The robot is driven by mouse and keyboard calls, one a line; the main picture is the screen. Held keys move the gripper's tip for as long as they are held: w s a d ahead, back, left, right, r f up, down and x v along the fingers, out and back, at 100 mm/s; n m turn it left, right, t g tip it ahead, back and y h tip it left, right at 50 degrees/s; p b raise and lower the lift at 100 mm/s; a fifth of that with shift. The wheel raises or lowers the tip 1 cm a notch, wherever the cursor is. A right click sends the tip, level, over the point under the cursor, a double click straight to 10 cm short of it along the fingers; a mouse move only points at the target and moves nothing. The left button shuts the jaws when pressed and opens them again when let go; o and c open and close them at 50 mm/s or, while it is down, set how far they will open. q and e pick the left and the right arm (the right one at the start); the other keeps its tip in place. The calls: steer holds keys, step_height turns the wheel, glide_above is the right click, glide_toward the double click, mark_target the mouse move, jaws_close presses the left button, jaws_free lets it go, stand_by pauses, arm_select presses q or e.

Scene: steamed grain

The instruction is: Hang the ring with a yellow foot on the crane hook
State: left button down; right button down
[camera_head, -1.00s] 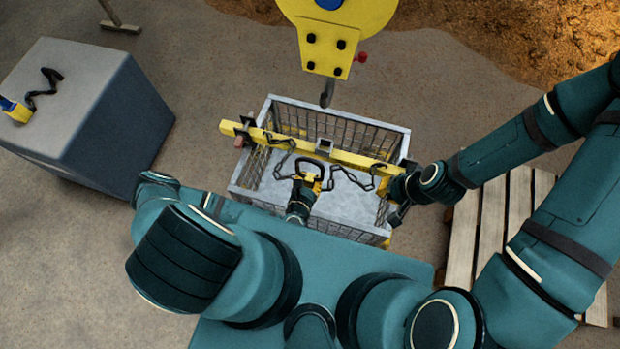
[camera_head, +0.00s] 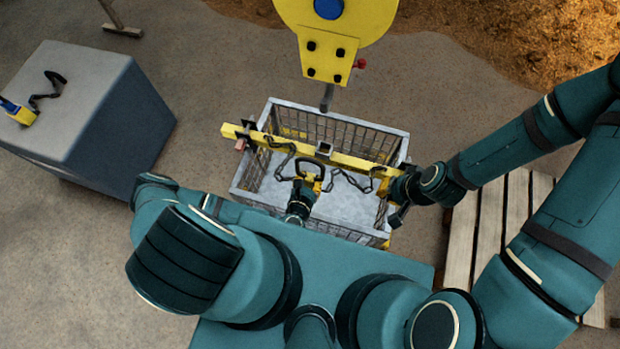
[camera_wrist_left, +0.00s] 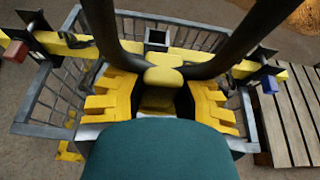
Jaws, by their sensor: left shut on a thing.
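The dark ring with a yellow foot (camera_head: 319,163) is above the wire basket, in front of the yellow beam. My left gripper (camera_head: 307,179) is shut on its foot. In the left wrist view, yellow fingers (camera_wrist_left: 160,98) close around the yellow foot (camera_wrist_left: 163,76), and the dark ring (camera_wrist_left: 236,42) rises out of the top of the picture. Chains run from the ring towards both sides of the beam. The crane hook (camera_head: 327,98) hangs below the yellow crane block (camera_head: 330,55), beyond the ring and apart from it. My right gripper (camera_head: 396,190) is at the beam's right end; its fingers are unclear.
The yellow beam (camera_head: 350,158) lies across the grey wire basket (camera_head: 264,123). A grey block (camera_head: 95,80) at left carries a blue-and-yellow object (camera_head: 17,112) with a dark strap. A wooden pallet (camera_head: 489,225) lies at right. Open ground surrounds the basket.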

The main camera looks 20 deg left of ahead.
arm_select(q)
steer(key=shift+r, duration=0.15)
stand_by(0.3)
steer(key=w+r+n+y+p, duration=0.1)
steer(key=w+r, duration=0.4)
steer(key=r, duration=0.5)
steer(key=shift+a+n+y, duration=0.2)
steer(key=shift+n+y, duration=0.3)
steer(key=shift+y, duration=0.2)
steer(key=shift+w, duration=0.4)
steer(key=shift+w+b, duration=0.85)
steer(key=shift+w, duration=4.1)
step_height(320, 180, down, 6)
steer(key=w+b, duration=0.1)
steer(key=b, duration=0.3)
steer(key=shift+w+b, duration=0.25)
steer(key=shift+b, duration=0.05)
steer(key=shift+f, duration=0.2)
